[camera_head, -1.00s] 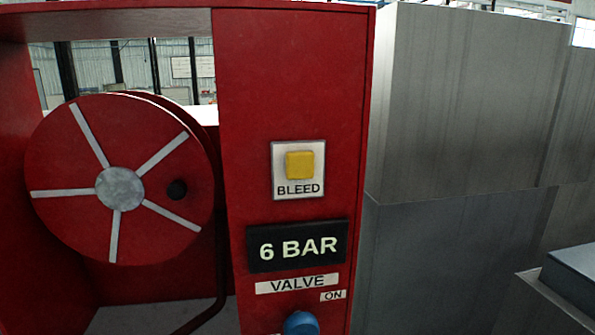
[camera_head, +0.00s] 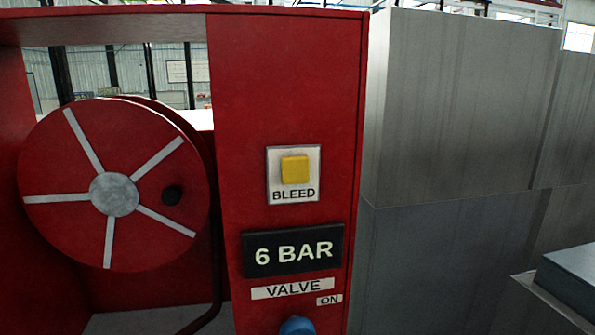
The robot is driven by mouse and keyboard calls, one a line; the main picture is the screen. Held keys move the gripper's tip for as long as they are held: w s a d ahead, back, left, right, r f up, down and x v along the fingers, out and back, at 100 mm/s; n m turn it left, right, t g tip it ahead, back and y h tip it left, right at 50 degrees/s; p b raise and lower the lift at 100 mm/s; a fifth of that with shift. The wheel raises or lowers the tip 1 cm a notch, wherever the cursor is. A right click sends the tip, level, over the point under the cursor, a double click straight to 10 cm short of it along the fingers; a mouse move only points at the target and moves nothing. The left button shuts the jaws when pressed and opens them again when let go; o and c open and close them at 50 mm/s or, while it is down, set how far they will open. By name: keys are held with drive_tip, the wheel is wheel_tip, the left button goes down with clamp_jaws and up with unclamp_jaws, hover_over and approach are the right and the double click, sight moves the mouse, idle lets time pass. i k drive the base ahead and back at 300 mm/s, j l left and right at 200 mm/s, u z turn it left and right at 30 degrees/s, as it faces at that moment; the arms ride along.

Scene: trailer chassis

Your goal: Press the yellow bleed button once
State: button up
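The yellow bleed button (camera_head: 295,170) is a square cap on a white plate (camera_head: 293,194) marked BLEED. The plate is on the upright red panel (camera_head: 285,90), right of the reel. The button stands out from its plate, and nothing touches it. My gripper is not in view.
Below the plate are a black display (camera_head: 293,250) reading 6 BAR, a VALVE label (camera_head: 292,288), an ON label (camera_head: 329,300) and a blue knob (camera_head: 297,326), cut off by the frame. A red hose reel (camera_head: 60,160) is left. Grey metal boxes (camera_head: 460,110) stand right.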

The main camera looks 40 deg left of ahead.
sight(295, 169)
drive_tip(key=u, duration=0.4)
drive_tip(key=l+u, duration=0.1)
drive_tip(key=u, duration=0.3)
drive_tip(key=k+u, duration=0.1)
drive_tip(key=u, duration=0.65)
drive_tip(key=k, duration=0.05)
